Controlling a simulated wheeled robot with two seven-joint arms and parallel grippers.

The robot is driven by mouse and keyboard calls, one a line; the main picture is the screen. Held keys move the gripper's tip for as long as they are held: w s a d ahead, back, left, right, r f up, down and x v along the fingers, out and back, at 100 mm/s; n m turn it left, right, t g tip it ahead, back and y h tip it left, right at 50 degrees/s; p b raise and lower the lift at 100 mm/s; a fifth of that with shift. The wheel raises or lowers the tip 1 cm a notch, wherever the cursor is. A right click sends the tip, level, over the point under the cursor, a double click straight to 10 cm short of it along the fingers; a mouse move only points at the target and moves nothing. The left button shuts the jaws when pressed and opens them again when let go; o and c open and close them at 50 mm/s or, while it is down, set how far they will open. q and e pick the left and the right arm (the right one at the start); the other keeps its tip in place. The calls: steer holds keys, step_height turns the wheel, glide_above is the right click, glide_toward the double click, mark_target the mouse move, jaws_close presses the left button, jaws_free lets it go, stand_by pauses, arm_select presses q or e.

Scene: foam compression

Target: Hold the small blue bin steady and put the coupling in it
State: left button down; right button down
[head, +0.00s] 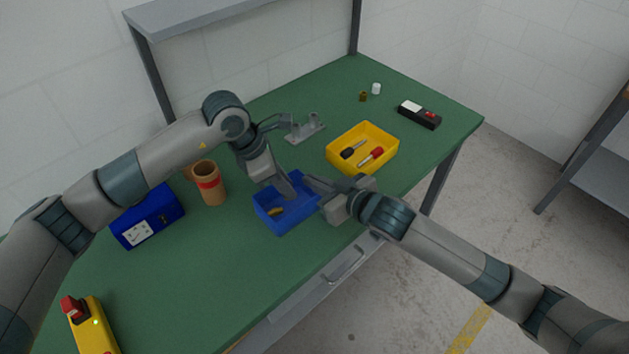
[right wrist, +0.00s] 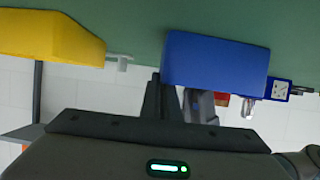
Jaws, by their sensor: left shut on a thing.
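The small blue bin (head: 287,228) stands on the green table near its front edge; it also shows in the right wrist view (right wrist: 215,65). A small brass-coloured piece, seemingly the coupling (head: 276,213), lies inside on the bin's floor. My left gripper (head: 290,190) reaches down at the bin's far side and is shut, apparently on the bin's wall; the exact contact is hidden. My right gripper (head: 318,184) is at the bin's right side, close to its rim. Its fingers (right wrist: 165,98) look close together and no held thing shows; their opening is unclear.
A yellow bin (head: 384,159) with two screwdrivers stands to the right. A grey bracket (head: 304,129) is behind. A brown cylinder (head: 211,190) and a blue box (head: 147,217) stand left. A yellow box with a red button (head: 92,325) is front left. The front-middle table is clear.

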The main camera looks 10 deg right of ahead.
arm_select(q)
steer(key=shift+f, duration=0.55)
steer(key=c, duration=1.5)
jaws_free()
steer(key=shift+c, duration=0.2)
steer(key=v, duration=1.2)
arm_select(e)
steer(key=c, duration=1.9)
jaws_free()
steer(key=shift+c, duration=0.2)
